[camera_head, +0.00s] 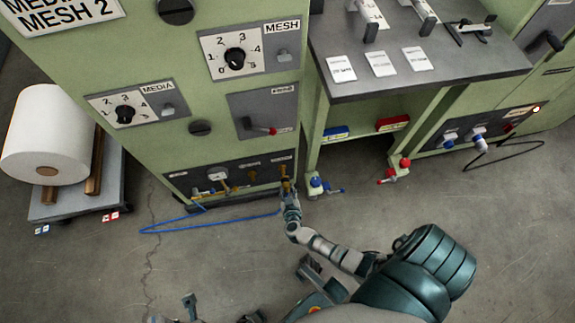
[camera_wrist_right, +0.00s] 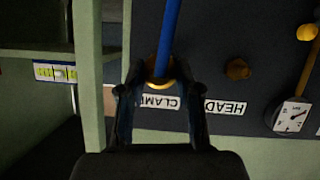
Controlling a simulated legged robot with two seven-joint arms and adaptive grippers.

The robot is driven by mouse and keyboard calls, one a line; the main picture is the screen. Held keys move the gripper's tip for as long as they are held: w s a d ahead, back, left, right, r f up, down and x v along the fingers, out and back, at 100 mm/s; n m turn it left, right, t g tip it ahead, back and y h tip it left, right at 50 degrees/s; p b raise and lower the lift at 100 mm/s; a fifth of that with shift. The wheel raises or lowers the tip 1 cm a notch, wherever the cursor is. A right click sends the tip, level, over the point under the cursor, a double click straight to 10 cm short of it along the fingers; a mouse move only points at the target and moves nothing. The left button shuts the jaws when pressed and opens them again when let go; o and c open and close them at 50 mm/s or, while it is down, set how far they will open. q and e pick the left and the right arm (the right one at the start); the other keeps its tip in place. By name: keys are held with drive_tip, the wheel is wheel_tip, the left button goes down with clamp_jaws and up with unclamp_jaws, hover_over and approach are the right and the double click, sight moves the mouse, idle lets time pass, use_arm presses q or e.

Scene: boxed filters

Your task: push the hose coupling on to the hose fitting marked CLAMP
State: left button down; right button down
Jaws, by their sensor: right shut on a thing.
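My right gripper (camera_head: 287,188) is at the low dark panel of the green machine. In the right wrist view its two fingers (camera_wrist_right: 160,88) are closed around the brass hose coupling (camera_wrist_right: 157,82) on the end of a blue hose (camera_wrist_right: 167,35). The CLAMP label (camera_wrist_right: 160,102) shows between the fingers, partly covered. The CLAMP fitting is hidden behind the coupling, and I cannot tell whether the two touch. The brass HEAD fitting (camera_wrist_right: 238,68) stands bare beside it, with its HEAD label (camera_wrist_right: 225,107). Dark parts at the head view's bottom edge may be my left gripper (camera_head: 190,306); its jaws are unclear.
A gauge (camera_wrist_right: 291,116) sits on the panel near the HEAD fitting. The blue hose (camera_head: 190,228) loops over the floor left of my right arm. A green bench (camera_head: 420,85) with red and blue valves stands at right. A white roll (camera_head: 48,130) rests at left.

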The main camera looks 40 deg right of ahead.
sight(286, 186)
drive_tip(key=shift+w+d, duration=0.55)
drive_tip(key=shift+w, duration=0.35)
drive_tip(key=shift+w+d, duration=0.5)
drive_tip(key=shift+w, duration=0.35)
drive_tip(key=c, duration=0.7)
unclamp_jaws()
drive_tip(key=v, duration=1.2)
